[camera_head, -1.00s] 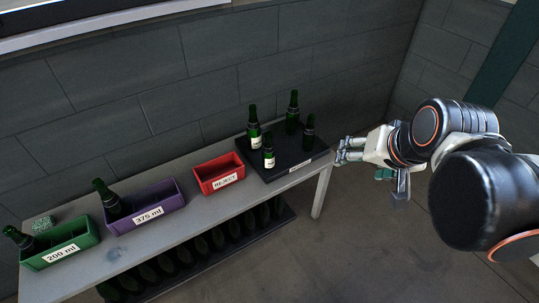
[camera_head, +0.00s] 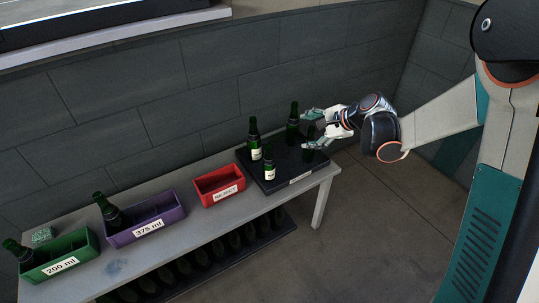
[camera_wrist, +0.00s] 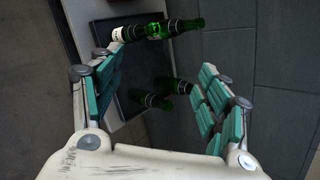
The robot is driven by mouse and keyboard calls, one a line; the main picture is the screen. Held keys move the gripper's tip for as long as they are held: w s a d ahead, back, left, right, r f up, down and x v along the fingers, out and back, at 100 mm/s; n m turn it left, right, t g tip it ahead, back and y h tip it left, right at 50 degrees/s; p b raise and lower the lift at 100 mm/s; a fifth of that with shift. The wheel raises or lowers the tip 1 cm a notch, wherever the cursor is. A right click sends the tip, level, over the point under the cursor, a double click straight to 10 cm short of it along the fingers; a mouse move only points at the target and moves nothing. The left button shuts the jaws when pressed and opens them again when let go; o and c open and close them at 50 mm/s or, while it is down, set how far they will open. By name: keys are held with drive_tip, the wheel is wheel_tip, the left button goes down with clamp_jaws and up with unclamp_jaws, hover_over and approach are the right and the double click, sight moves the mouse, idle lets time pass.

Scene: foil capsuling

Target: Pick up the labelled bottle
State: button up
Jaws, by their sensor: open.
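Two green bottles with white labels stand upright on the black tray (camera_head: 290,182): a rear labelled bottle (camera_head: 254,140) and a front labelled bottle (camera_head: 269,165). Two darker bottles without visible labels stand to their right: a rear one (camera_head: 293,126) and a front one (camera_head: 308,156), partly covered by a finger. My gripper (camera_head: 309,130) is open and empty at the tray's right side, by the dark bottles and apart from the labelled ones.
A red REJECT bin (camera_head: 219,196), a purple 375 ml bin (camera_head: 170,222) and a green 200 ml bin (camera_head: 84,258) line the table left of the tray. The latter two each hold a bottle. The wall (camera_head: 190,90) rises close behind.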

drive_tip(key=w+a+f+m+y, duration=0.2)
drive_tip(key=w+f+m, duration=0.25)
drive_tip(key=f, duration=0.55)
drive_tip(key=m+y+p, duration=0.1)
drive_tip(key=m+y, duration=0.2)
drive_tip(key=m, duration=0.1)
approach(274, 166)
drive_tip(key=shift+t, duration=0.3)
drive_tip(key=x, duration=0.2)
drive_tip(key=b+x, duration=0.1)
drive_tip(key=x, duration=0.1)
drive_tip(key=b+x, duration=0.1)
drive_tip(key=x, duration=0.1)
drive_tip(key=shift+s+a+f, duration=0.15)
drive_tip(key=shift+a, duration=0.35)
drive_tip(key=shift+w+a+f, duration=0.2)
drive_tip(key=shift+w+a, duration=0.15)
drive_tip(key=shift+a, duration=0.15)
drive_tip(key=b+x, duration=0.1)
drive_tip(key=x, duration=0.1)
drive_tip(key=b+x, duration=0.1)
drive_tip(key=x, duration=0.1)
drive_tip(key=shift+w+f+b, duration=0.2)
drive_tip(key=shift+f+b, duration=0.1)
drive_tip(key=shift+b, duration=0.1)
drive_tip(key=shift+w+a, duration=0.2)
drive_tip(key=c, duration=1.3)
